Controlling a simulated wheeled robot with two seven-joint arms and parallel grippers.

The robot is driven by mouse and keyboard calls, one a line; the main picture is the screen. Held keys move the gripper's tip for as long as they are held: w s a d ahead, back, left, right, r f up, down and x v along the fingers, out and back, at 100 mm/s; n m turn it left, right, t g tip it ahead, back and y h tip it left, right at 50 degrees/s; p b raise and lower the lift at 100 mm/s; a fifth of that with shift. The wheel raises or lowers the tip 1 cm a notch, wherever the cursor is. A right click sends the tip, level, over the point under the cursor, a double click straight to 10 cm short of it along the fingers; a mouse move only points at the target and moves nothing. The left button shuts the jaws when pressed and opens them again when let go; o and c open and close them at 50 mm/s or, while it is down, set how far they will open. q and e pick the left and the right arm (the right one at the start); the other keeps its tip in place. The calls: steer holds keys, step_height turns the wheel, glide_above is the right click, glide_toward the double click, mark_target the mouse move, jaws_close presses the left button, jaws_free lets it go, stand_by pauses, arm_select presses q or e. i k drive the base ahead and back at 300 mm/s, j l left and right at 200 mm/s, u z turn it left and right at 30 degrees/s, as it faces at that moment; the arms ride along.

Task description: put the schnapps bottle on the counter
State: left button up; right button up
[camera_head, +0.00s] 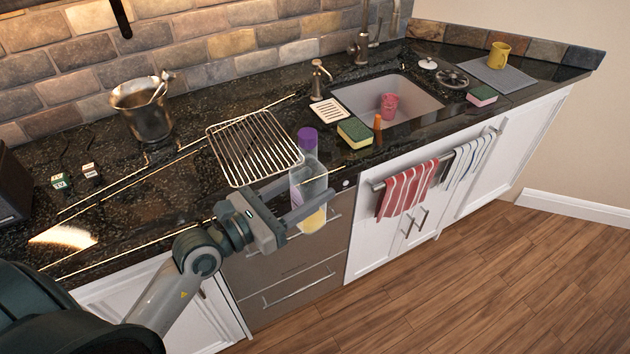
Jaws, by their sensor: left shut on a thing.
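The schnapps bottle (311,178) is clear with a purple cap and yellowish contents low inside. My left gripper (304,207) is shut on it and holds it upright at the front edge of the counter, beside the wire rack. The bottle's lower end shows in front of the drawer fronts, so it appears to be just off the counter's edge. The counter (130,222) is dark speckled stone and runs along the brick wall. My right gripper is not in view.
A wire rack (254,148) lies behind the bottle. A green-yellow sponge (354,133), a small orange bottle (378,122) and a sink (415,100) holding a pink cup (389,105) are to the right. A metal bucket (142,112) stands at the back left.

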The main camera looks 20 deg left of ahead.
mark_target(167, 203)
steer(key=i+l, duration=0.15)
steer(key=l, duration=0.2)
steer(key=i+l, duration=0.15)
steer(key=l, duration=0.2)
steer(key=i+l, duration=0.15)
steer(key=l, duration=0.2)
steer(key=u, duration=1.25)
